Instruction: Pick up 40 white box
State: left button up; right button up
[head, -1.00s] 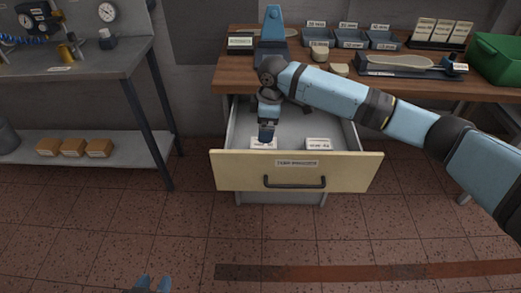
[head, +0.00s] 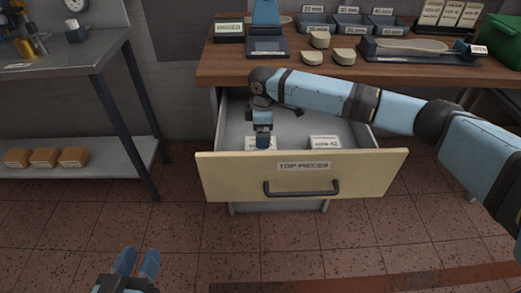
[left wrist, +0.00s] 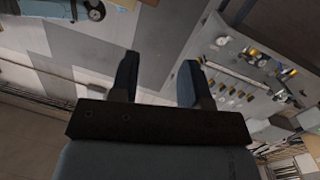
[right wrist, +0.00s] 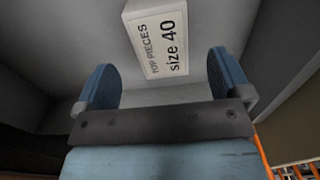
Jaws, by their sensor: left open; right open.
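The white box (right wrist: 158,45) marked "TOP PIECES size 40" lies in the open drawer and shows ahead of my right gripper's fingers in the right wrist view. In the head view my right gripper (head: 263,143) reaches down into the drawer at the left white box (head: 250,144) and partly hides it. The right fingers (right wrist: 163,85) are open, with nothing held between them. I cannot tell whether they touch the box. A second white box (head: 325,142) lies apart to the right in the drawer. My left gripper (head: 137,262) is open and empty, low in front of the drawer.
The drawer front (head: 230,175), labelled "TOP PIECES", stands out below the wooden bench (head: 215,75). The bench bears trays (head: 350,24), a scale-like device (head: 266,45) and a green bin (head: 500,50). A grey side table (head: 90,60) stands left. The drawer floor between the boxes is bare.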

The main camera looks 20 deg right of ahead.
jog(key=shift+f, duration=0.4)
jog(key=f, duration=0.1)
jog(key=f+b, duration=0.2)
jog(key=shift+a+f, duration=0.3)
jog(key=shift+f, duration=0.4)
pick_arm(q)
jog(key=r, duration=0.1)
jog(key=d+r+t+h, duration=0.1)
jog(key=r, duration=0.1)
jog(key=r+t, duration=0.1)
jog(key=shift+d+r+h, duration=0.2)
jog(key=shift+d+h, duration=0.05)
jog(key=shift+h, duration=0.05)
pick_arm(e)
jog(key=c, duration=1.1)
